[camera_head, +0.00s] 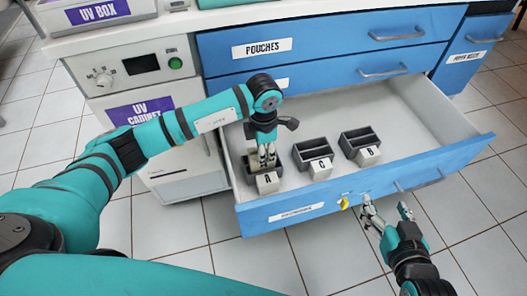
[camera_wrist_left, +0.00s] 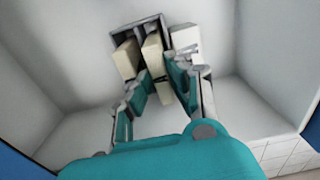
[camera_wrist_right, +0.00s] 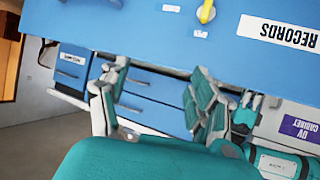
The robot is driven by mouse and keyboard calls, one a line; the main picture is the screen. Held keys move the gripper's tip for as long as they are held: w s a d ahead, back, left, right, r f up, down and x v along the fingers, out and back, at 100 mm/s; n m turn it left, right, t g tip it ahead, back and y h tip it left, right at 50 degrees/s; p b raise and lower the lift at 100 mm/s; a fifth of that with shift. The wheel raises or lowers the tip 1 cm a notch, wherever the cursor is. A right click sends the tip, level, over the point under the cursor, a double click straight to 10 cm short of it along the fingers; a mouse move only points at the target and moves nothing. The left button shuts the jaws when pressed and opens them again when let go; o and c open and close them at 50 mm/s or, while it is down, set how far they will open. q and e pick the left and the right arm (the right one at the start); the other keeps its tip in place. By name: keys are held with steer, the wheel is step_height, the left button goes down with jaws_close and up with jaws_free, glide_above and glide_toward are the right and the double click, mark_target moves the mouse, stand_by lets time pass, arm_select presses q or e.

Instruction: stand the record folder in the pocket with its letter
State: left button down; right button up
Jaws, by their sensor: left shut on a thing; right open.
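My left gripper (camera_head: 266,150) points down over pocket A (camera_head: 251,164) at the left of the open drawer. It is shut on a cream record folder (camera_wrist_left: 153,52), whose lower end is within the pocket's dark frame in the left wrist view. Another cream folder (camera_wrist_left: 126,58) stands beside it in the same pocket. I cannot read a letter on the held folder. Pocket C (camera_head: 315,154) and pocket B (camera_head: 360,143) stand to the right and look empty. My right gripper (camera_head: 386,208) is open and empty outside the drawer front; it also shows in the right wrist view (camera_wrist_right: 158,85).
The blue drawer front (camera_head: 300,211) has a yellow piece (camera_head: 344,203) near its middle and a handle near my right gripper. The drawer floor (camera_head: 400,112) right of pocket B is clear. Closed drawers (camera_head: 345,38) rise behind; a UV cabinet (camera_head: 140,110) stands left.

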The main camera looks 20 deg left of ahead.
arm_select(q)
steer(key=shift+f, duration=0.1)
arm_select(e)
steer(key=shift+w+r, duration=0.15)
arm_select(q)
steer(key=shift+f+b, duration=0.45)
steer(key=shift+f, duration=0.05)
steer(key=c, duration=1.5)
jaws_free()
steer(key=shift+c, duration=0.2)
arm_select(e)
steer(key=r, duration=0.1)
steer(key=w+r+t, duration=0.1)
steer(key=a+r+t, duration=0.1)
steer(key=shift+w+y, duration=0.3)
steer(key=shift+y, duration=0.1)
arm_select(q)
steer(key=shift+r, duration=0.1)
